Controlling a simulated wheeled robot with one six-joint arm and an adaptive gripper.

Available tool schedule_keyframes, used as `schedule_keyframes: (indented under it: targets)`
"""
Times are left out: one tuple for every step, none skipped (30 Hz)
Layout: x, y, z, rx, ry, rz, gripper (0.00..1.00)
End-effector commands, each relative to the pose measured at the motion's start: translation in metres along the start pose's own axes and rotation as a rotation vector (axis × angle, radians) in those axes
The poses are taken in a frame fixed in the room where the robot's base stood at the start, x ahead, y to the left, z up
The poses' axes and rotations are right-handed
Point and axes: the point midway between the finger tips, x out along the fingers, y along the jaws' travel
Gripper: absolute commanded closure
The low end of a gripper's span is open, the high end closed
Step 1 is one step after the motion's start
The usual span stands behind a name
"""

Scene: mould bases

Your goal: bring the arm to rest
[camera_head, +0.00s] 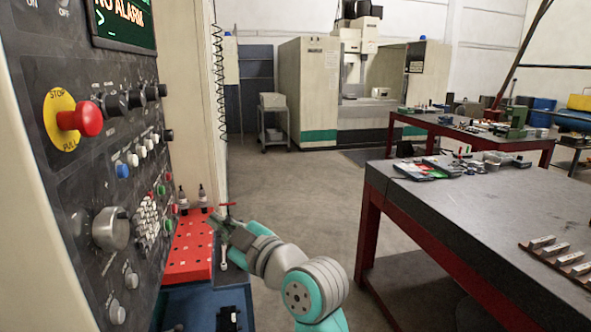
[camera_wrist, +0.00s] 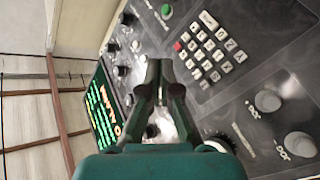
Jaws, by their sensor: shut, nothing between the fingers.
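My gripper (camera_head: 226,220) is at the end of my grey and teal arm, low in the middle of the head view, just right of the control panel (camera_head: 62,185). In the wrist view my gripper (camera_wrist: 165,72) is shut, its dark fingers close together with nothing between them. Behind the fingers the wrist view shows the panel's keypad (camera_wrist: 211,46), knobs and green-lettered screen (camera_wrist: 103,107). My gripper looks apart from the panel, but the exact gap cannot be told.
A red perforated tray (camera_head: 188,255) with small bottles (camera_head: 202,197) lies below and beside my gripper. A red emergency stop button (camera_head: 82,119) juts from the panel. A dark-topped table (camera_head: 480,215) stands at right. The floor (camera_head: 300,190) between is open.

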Motion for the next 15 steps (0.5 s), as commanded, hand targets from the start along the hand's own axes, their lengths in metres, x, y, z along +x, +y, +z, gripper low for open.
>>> schedule_keyframes:
  targets:
    - [-0.009,-0.01,0.024,0.033,-0.027,0.016,1.0]
    - [-0.014,-0.015,0.036,0.051,-0.041,0.028,1.0]
    - [-0.022,-0.021,0.052,0.077,-0.057,0.044,1.0]
    - [-0.028,-0.025,0.064,0.094,-0.071,0.056,1.0]
    - [-0.034,-0.03,0.075,0.112,-0.084,0.069,1.0]
    - [-0.043,-0.036,0.089,0.134,-0.1,0.086,1.0]
    - [-0.049,-0.041,0.1,0.152,-0.113,0.098,1.0]
    - [-0.056,-0.046,0.11,0.168,-0.126,0.111,1.0]
    - [-0.066,-0.053,0.124,0.19,-0.142,0.128,1.0]
    - [-0.074,-0.058,0.133,0.205,-0.154,0.141,1.0]
    - [-0.082,-0.062,0.143,0.22,-0.166,0.155,1.0]
    - [-0.092,-0.069,0.155,0.24,-0.183,0.171,1.0]
    - [-0.1,-0.074,0.164,0.255,-0.193,0.184,1.0]
    - [-0.109,-0.08,0.172,0.269,-0.205,0.197,1.0]
    - [-0.12,-0.087,0.183,0.287,-0.22,0.214,1.0]
